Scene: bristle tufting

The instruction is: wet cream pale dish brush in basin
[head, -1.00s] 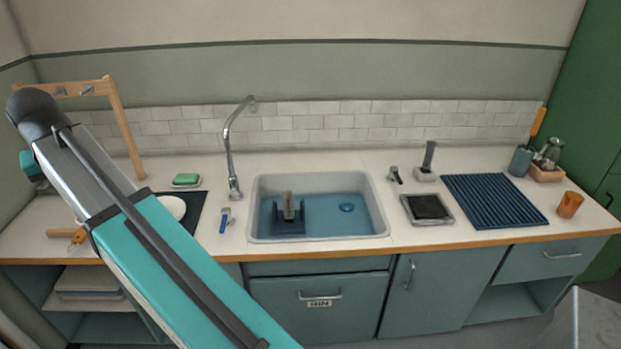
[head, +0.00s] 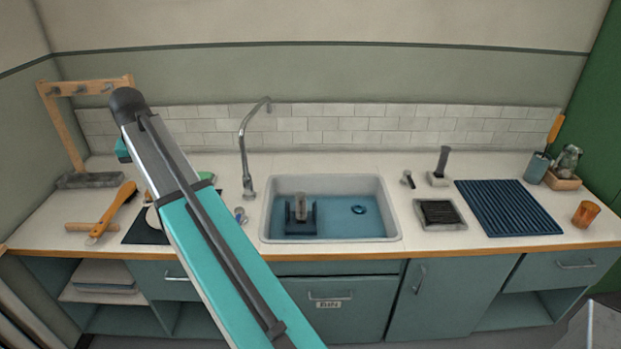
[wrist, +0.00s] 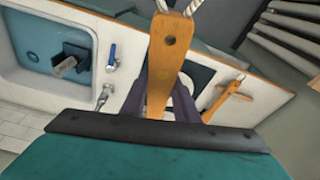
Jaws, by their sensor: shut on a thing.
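In the wrist view my gripper (wrist: 172,97) is shut on a wooden brush handle (wrist: 172,55), which has a pale cord loop at its end. The bristle end is hidden, so I cannot tell the bristle colour. In the head view my arm hides the gripper and the held brush. The white basin (head: 393,228) holds blue water, with a dark block-like fitting (head: 300,222) standing in it. The basin also shows at the left of the wrist view (wrist: 20,80); the gripper is apart from it, over the counter to its left.
A second wooden brush (head: 113,212) lies on the counter at left, beside a dark mat (head: 135,234). A tall tap (head: 245,160) stands behind the basin's left corner. A wooden rack (head: 60,125) stands far left. A grey tray (head: 440,215) and blue ribbed mat (head: 505,205) lie to the right.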

